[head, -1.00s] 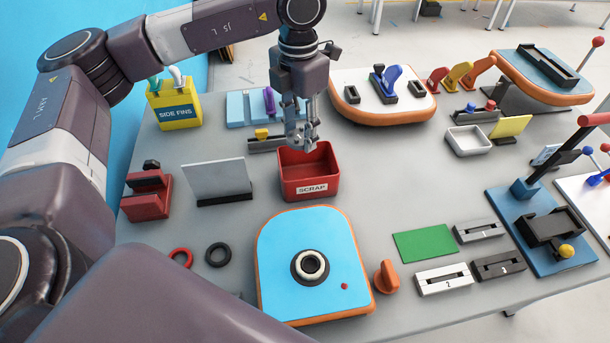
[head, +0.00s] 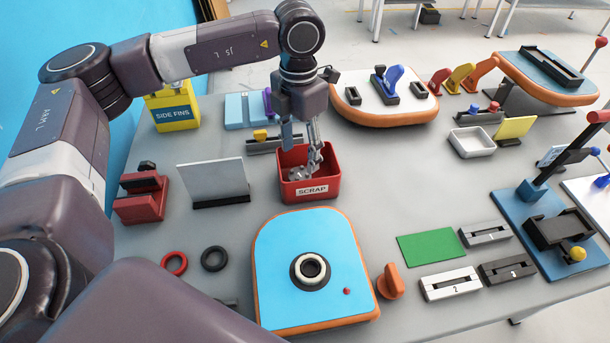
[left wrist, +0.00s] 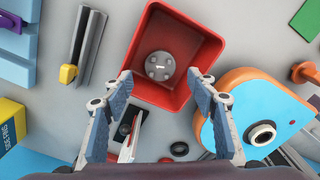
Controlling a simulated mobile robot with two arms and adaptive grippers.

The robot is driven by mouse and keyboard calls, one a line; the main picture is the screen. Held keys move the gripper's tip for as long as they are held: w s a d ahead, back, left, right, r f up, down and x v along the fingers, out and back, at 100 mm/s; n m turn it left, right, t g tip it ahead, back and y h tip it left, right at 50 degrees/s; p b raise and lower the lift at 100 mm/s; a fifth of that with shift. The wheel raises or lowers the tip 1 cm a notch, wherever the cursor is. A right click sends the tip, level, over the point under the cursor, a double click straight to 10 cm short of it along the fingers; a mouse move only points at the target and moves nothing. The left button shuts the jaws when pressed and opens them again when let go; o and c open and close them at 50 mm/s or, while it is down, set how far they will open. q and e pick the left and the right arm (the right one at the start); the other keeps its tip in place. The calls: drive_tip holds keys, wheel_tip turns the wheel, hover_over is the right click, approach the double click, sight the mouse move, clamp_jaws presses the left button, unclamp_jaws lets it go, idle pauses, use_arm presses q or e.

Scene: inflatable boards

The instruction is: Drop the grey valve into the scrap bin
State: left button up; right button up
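The red scrap bin (head: 312,191), labelled SCRAP, stands on the grey table; the left wrist view also shows it (left wrist: 207,50). The grey valve (head: 297,173) is a round disc with several dark spots. It is inside the bin, low between its walls, and shows face-on in the left wrist view (left wrist: 160,66). My left gripper (head: 302,147) points down over the bin. Its fingers are spread wide and empty (left wrist: 158,76), apart from the valve. Part of the valve is hidden by a finger in the head view. My right gripper is not in view.
A blue inflatable board (head: 285,285) with a black valve seat lies in front of the bin. A grey panel on a stand (head: 214,180) is left of it. A dark rail (head: 262,146) lies behind it. The table right of the bin is clear up to a white tray (head: 471,142).

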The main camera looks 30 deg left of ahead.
use_arm(q)
drive_tip(key=shift+r, duration=0.1)
wheel_tip(320, 180, up, 12)
drive_tip(key=shift+f, duration=0.1)
idle(0.5)
drive_tip(key=shift+d+f, duration=0.1)
idle(0.3)
